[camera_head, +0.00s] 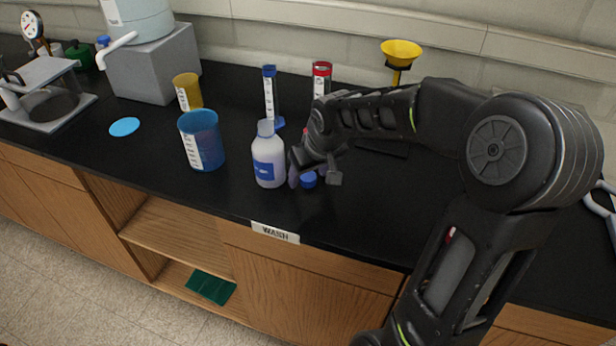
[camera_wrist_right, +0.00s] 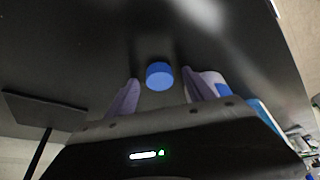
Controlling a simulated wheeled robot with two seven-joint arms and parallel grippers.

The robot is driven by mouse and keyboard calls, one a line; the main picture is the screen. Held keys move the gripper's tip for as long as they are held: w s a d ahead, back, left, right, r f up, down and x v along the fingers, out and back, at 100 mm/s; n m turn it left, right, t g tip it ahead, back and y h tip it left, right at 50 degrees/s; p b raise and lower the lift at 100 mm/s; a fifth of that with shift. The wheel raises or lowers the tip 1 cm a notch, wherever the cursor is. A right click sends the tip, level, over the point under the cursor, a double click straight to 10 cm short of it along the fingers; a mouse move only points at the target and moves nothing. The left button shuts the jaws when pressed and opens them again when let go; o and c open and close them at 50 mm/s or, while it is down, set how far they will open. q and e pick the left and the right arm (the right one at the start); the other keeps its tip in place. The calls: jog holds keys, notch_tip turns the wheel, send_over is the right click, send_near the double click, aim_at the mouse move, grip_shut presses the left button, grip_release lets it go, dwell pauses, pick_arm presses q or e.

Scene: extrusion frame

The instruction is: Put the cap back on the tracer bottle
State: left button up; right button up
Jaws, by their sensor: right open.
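The tracer bottle (camera_head: 268,158) is a white bottle with a blue label, standing upright and uncapped on the black bench. A blue cap (camera_head: 308,179) lies on the bench just right of the bottle. My right gripper (camera_head: 303,178) is low over the bench beside the bottle, open around the cap. In the right wrist view the cap (camera_wrist_right: 159,76) shows ahead, between and slightly beyond the two pale purple fingers (camera_wrist_right: 162,98), touching neither as far as I can see. Part of the bottle (camera_wrist_right: 212,84) shows behind the right finger. My left gripper is not in view.
A blue beaker (camera_head: 203,142) stands left of the bottle, with a yellow beaker (camera_head: 187,92) behind it. Blue (camera_head: 269,92) and red-topped (camera_head: 321,80) cylinders stand behind. A WASH label (camera_head: 275,232) marks the front edge. The bench has room at the left front.

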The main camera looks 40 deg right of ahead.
aim_at(309, 178)
jog(key=shift+c, duration=0.3)
grip_shut()
dwell(0.5)
jog(key=shift+r, duration=0.1)
notch_tip(309, 178, up, 10)
jog(key=b, duration=0.1)
dwell(0.4)
dwell(0.5)
